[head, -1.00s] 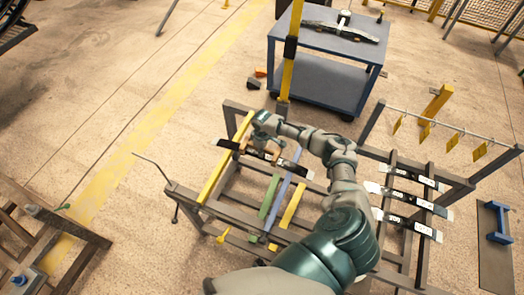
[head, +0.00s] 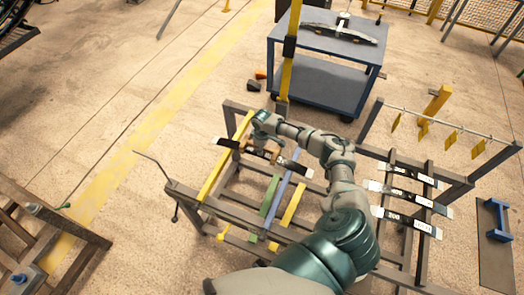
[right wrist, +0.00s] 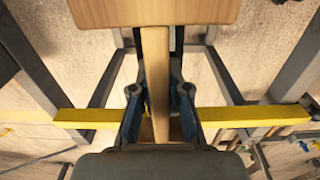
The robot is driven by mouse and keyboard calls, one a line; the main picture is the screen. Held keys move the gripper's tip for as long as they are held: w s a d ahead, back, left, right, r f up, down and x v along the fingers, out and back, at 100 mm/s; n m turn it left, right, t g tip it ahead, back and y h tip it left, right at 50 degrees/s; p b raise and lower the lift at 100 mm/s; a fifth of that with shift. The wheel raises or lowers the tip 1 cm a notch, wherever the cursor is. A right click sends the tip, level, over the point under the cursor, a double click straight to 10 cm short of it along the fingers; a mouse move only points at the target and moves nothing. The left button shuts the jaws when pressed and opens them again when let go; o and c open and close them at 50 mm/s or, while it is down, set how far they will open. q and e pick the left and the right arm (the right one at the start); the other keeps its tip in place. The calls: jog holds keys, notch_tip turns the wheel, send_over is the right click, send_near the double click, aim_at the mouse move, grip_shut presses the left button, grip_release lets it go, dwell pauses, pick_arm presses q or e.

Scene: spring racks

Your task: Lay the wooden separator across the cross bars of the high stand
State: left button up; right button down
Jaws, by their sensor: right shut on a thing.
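The high stand (head: 185,190) is a dark metal frame with yellow, green and blue bars across it. My right gripper (head: 262,150) is over its far left part, close to the left yellow bar (head: 222,165). It is shut on the wooden separator (right wrist: 156,70), whose narrow part lies between the fingers (right wrist: 156,95) in the right wrist view. A wider wooden block shows at the top of that view. A black strip with pale ends (head: 290,166) lies below the gripper across the bars. Whether the separator touches it is hidden. My left gripper is out of view.
A lower rack at right holds several black strips (head: 408,193). Yellow tags (head: 451,138) hang from a rod behind it. A blue cart (head: 325,50) stands behind, beside a yellow post (head: 289,60). Another dark frame (head: 70,240) is at the left. Floor between is free.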

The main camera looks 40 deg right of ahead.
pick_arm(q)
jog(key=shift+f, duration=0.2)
pick_arm(e)
jog(key=shift+s+a+f, duration=0.2)
jog(key=shift+s+f, duration=0.1)
jog(key=shift+f, duration=0.2)
jog(key=shift+s+a+f, duration=0.15)
jog(key=shift+s+f, duration=0.1)
jog(key=shift+f, duration=0.2)
jog(key=c, duration=1.1)
grip_release()
jog(key=shift+o, duration=0.2)
jog(key=shift+w+d+f+g, duration=0.2)
jog(key=shift+w+f+g, duration=0.1)
jog(key=shift+w+f, duration=0.15)
jog(key=shift+w+d, duration=0.15)
jog(key=shift+d, duration=0.1)
jog(key=shift+r, duration=0.25)
jog(key=shift+a+r, duration=0.2)
jog(key=r, duration=1)
jog(key=shift+d+r, duration=0.25)
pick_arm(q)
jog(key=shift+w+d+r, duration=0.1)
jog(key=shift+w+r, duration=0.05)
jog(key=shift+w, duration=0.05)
pick_arm(e)
jog(key=shift+a+r, duration=0.15)
jog(key=shift+r, duration=0.5)
